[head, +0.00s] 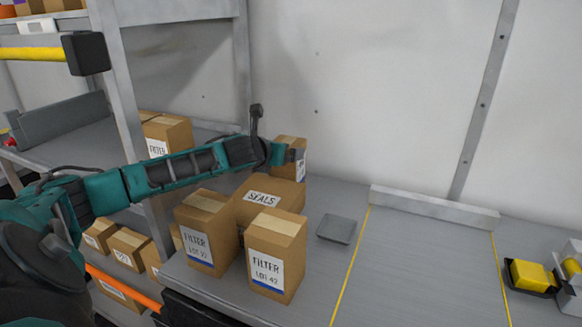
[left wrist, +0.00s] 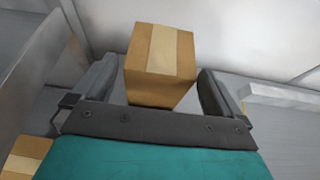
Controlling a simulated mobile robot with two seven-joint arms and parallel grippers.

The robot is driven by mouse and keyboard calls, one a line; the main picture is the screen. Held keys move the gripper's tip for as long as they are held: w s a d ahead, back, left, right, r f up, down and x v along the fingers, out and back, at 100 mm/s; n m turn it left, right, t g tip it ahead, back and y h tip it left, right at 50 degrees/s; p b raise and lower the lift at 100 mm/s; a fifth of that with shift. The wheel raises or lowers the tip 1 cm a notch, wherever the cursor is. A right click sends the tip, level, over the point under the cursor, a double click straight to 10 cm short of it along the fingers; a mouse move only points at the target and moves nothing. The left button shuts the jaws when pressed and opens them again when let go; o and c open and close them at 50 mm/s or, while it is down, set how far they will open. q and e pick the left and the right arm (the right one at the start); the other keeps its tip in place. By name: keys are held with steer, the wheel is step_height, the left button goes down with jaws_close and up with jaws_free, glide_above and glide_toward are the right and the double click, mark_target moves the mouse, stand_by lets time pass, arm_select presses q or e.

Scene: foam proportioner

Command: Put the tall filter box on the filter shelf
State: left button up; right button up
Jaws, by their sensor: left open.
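A tall brown box (head: 301,165) with a white label stands at the back of the bench, partly hidden by my left gripper (head: 280,153); its label is too small to read. In the left wrist view a brown box (left wrist: 160,62) sits between the two spread fingers of my left gripper (left wrist: 158,75), with visible gaps on both sides. Two more boxes labelled FILTER, one at left (head: 206,235) and one at front (head: 277,258), stand nearer. A grey shelf (head: 80,150) at left holds another FILTER box (head: 165,140). My right gripper is out of view.
A box labelled SEALS (head: 268,200) stands among the filter boxes. A grey flat plate (head: 336,229) lies to their right. The bench between the yellow lines (head: 425,255) is clear. A grey shelf post (head: 122,90) rises behind my left arm.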

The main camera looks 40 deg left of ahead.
arm_select(q)
steer(key=shift+x, duration=2.65)
steer(key=shift+w+r, duration=0.1)
steer(key=c, duration=1.2)
